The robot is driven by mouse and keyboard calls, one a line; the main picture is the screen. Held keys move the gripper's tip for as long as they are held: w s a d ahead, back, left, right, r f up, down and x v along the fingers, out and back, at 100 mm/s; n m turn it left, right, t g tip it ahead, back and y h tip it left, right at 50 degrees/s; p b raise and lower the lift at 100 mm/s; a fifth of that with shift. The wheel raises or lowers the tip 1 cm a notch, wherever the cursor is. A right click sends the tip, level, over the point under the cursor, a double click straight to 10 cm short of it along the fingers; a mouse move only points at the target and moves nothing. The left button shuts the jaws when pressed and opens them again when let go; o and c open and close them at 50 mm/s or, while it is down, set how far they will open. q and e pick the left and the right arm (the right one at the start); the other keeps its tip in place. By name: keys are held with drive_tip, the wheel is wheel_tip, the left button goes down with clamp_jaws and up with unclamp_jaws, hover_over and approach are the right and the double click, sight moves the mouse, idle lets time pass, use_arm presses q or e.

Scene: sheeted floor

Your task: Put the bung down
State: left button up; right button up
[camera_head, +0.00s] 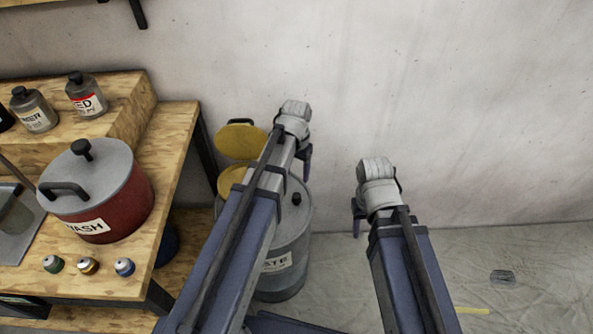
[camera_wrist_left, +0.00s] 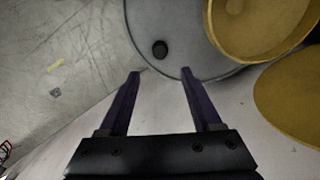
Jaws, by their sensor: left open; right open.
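The black bung (camera_head: 296,198) is on the top of the grey drum (camera_head: 290,250), near its rim. In the left wrist view the bung (camera_wrist_left: 160,48) shows as a small dark round piece on the drum top (camera_wrist_left: 175,20), ahead of the fingertips and apart from them. I cannot tell whether it is seated in a hole. My left gripper (camera_head: 306,163) is open and empty above the drum; its two fingers (camera_wrist_left: 161,75) show in the left wrist view. My right gripper (camera_head: 357,215) is open, right of the drum, its fingers partly hidden by the wrist.
A yellow funnel (camera_head: 230,180) with a raised lid (camera_head: 240,142) stands on the drum. At left a wooden bench (camera_head: 175,130) holds a red pot (camera_head: 110,205), bottles and small capped containers. A wall is behind. The sheeted floor (camera_head: 540,250) at right is mostly clear.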

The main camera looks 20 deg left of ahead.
use_arm(q)
drive_tip(key=s+d+m+y, duration=0.1)
drive_tip(key=s+d, duration=0.9)
drive_tip(key=s, duration=0.4)
drive_tip(key=shift+s+d+r, duration=0.15)
drive_tip(key=shift+d+r, duration=0.05)
drive_tip(key=shift+d, duration=0.05)
